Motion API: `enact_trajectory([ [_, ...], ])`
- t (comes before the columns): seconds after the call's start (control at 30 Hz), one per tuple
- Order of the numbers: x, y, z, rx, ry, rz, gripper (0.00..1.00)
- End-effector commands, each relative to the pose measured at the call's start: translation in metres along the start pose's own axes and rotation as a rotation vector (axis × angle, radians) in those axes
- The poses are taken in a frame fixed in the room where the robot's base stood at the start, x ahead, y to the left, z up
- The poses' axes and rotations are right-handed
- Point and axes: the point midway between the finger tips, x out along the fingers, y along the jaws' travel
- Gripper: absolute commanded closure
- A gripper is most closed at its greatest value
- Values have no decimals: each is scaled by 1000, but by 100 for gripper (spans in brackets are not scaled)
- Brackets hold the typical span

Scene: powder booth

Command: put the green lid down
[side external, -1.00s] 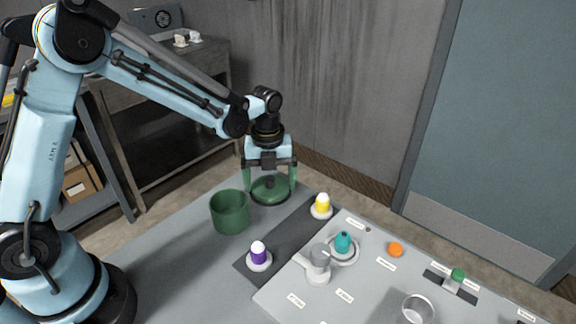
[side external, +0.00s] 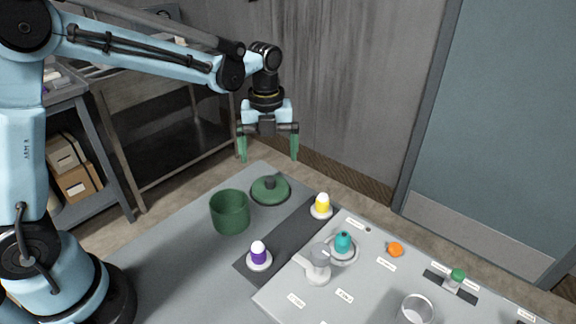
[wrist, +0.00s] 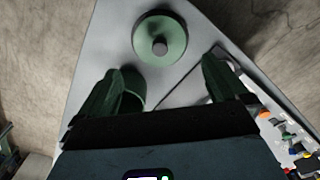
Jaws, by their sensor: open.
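The green lid (side external: 271,191) lies flat on the grey table near its back corner, knob up. It also shows in the wrist view (wrist: 160,38), beyond my fingertips. My gripper (side external: 268,158) is open and empty, above the lid and clear of it, its two green fingers spread wide. The open green pot (side external: 230,213) stands to the left of the lid in the side view, its top uncovered. In the wrist view the pot (wrist: 130,92) is partly hidden behind my left finger.
A dark strip holds a purple-topped piece (side external: 259,256) and a yellow-topped piece (side external: 321,206). The pale labelled board (side external: 370,290) carries a teal piece (side external: 343,243), an orange piece (side external: 395,249), a green-capped piece (side external: 457,279) and a metal cup (side external: 415,309). The table left of the pot is clear.

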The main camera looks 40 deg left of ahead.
Motion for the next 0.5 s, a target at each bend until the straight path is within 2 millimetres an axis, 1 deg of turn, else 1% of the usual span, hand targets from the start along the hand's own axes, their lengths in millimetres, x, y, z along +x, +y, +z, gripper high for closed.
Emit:
enact_trajectory([
  [0.03, -9, 0, 0, 0, 0, 0, 0],
  [0.13, -22, 0, 0, 0, 0, 0, 0],
  [0.23, -31, 0, 0, 0, 0, 0, 0],
  [0.37, -38, 1, -1, -11, -2, -2, 0],
  [0.47, -43, 5, -4, -87, -15, -17, 0],
  [0.5, -46, 8, -6, -144, -24, -30, 0],
])
